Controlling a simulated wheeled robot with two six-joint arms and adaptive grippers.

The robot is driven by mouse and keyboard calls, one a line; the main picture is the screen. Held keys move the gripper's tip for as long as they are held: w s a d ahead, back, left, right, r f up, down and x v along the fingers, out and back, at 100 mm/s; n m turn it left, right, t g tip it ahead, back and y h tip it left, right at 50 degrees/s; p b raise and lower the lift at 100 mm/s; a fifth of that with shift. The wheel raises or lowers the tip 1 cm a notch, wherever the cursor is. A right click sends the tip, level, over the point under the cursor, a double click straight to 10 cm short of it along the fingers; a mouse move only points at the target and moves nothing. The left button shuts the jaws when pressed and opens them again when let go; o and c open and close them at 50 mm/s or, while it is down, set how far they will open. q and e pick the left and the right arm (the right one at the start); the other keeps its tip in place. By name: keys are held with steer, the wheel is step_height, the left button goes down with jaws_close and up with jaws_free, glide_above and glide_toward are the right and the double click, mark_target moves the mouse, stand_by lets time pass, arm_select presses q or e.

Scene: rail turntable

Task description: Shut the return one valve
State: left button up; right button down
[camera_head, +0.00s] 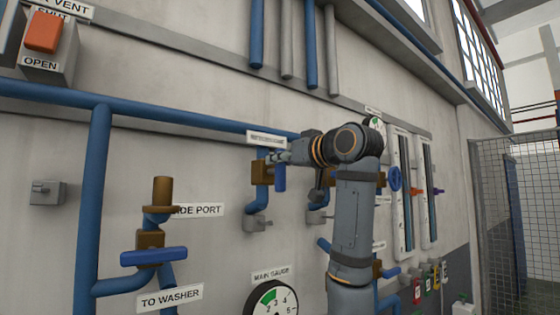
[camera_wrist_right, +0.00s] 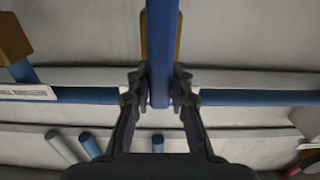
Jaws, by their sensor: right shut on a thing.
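A brown valve body (camera_head: 260,172) sits on a blue vertical pipe on the wall, under a white label (camera_head: 266,139) whose text is too small to read surely. Its blue lever handle (camera_head: 280,179) points down, roughly in line with the pipe. My right gripper (camera_head: 276,158) is at this valve, shut on the handle. In the right wrist view the handle (camera_wrist_right: 161,50) runs between the fingertips of the gripper (camera_wrist_right: 158,97), with the brown body (camera_wrist_right: 144,38) behind it. My left gripper is in neither view.
Another valve with a level blue handle (camera_head: 154,257) is at lower left, near a TO WASHER label (camera_head: 170,297). A main gauge (camera_head: 272,300) is below. A blue pipe (camera_head: 180,108) runs above. My right arm hides part of the wall at right. A mesh fence (camera_head: 515,190) stands far right.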

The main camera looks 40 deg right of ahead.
steer(key=shift+m, duration=0.4)
steer(key=m+b, duration=0.1)
steer(key=d+m+b, duration=0.1)
steer(key=m, duration=0.1)
steer(key=shift+s+f+m, duration=0.1)
steer(key=shift+f+m, duration=0.05)
steer(key=shift+m, duration=0.15)
steer(key=shift+d+f+m+b, duration=0.35)
steer(key=shift+m+b, duration=0.95)
steer(key=shift+m, duration=0.95)
steer(key=shift+d+f+m+b, duration=0.15)
steer(key=shift+f+m+b, duration=0.25)
steer(key=shift+m+b, duration=1.45)
steer(key=shift+d+f+m+b, duration=0.35)
steer(key=shift+m+b, duration=0.45)
steer(key=shift+m, duration=1.9)
steer(key=shift+a+f, duration=0.1)
steer(key=c, duration=1.2)
jaws_free()
steer(key=shift+s, duration=0.15)
